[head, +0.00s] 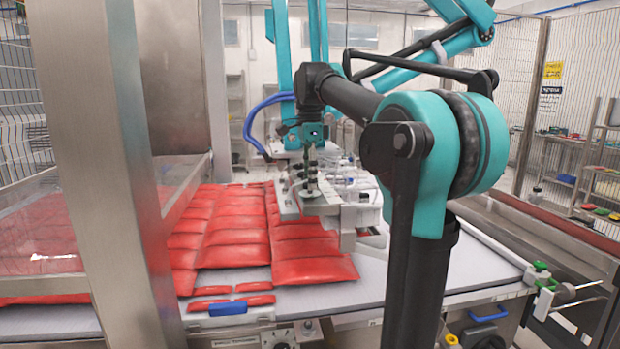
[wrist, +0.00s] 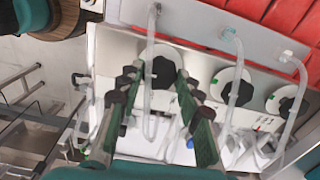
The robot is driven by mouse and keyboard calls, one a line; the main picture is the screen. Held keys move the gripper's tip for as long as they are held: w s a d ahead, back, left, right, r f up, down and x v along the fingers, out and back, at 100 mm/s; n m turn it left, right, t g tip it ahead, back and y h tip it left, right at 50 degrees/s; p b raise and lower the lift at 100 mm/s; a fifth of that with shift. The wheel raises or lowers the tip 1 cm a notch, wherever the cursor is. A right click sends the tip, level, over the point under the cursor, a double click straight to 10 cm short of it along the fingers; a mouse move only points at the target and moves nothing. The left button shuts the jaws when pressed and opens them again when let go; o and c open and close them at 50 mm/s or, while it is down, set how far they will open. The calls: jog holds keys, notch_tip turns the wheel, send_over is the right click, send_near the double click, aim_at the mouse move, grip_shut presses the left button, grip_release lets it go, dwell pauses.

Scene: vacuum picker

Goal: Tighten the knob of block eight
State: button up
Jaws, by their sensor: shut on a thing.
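My gripper (head: 311,178) hangs down over the grey picker head (head: 345,208), its fingers touching the top area. In the wrist view my gripper (wrist: 158,76) has its two dark green fingers either side of a black knob (wrist: 163,71) on a white disc, and is shut on it. Two more white discs with black knobs stand in a row to the right, one nearer (wrist: 238,92) and one near the edge (wrist: 288,103). I cannot read any block number, so I cannot tell which block the held knob belongs to. The knob's lower part is partly hidden by the fingers.
Clear hoses (wrist: 152,40) rise close beside the held knob and the other discs. Red packs (head: 310,271) lie in rows on the pale conveyor (head: 420,275). A steel post (head: 105,170) stands at the left. A blue hose (head: 262,115) hangs behind my gripper.

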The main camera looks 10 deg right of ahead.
jog(key=shift+m, duration=0.4)
jog(key=o, duration=1.2)
jog(key=shift+c, duration=0.2)
notch_tip(320, 180, up, 12)
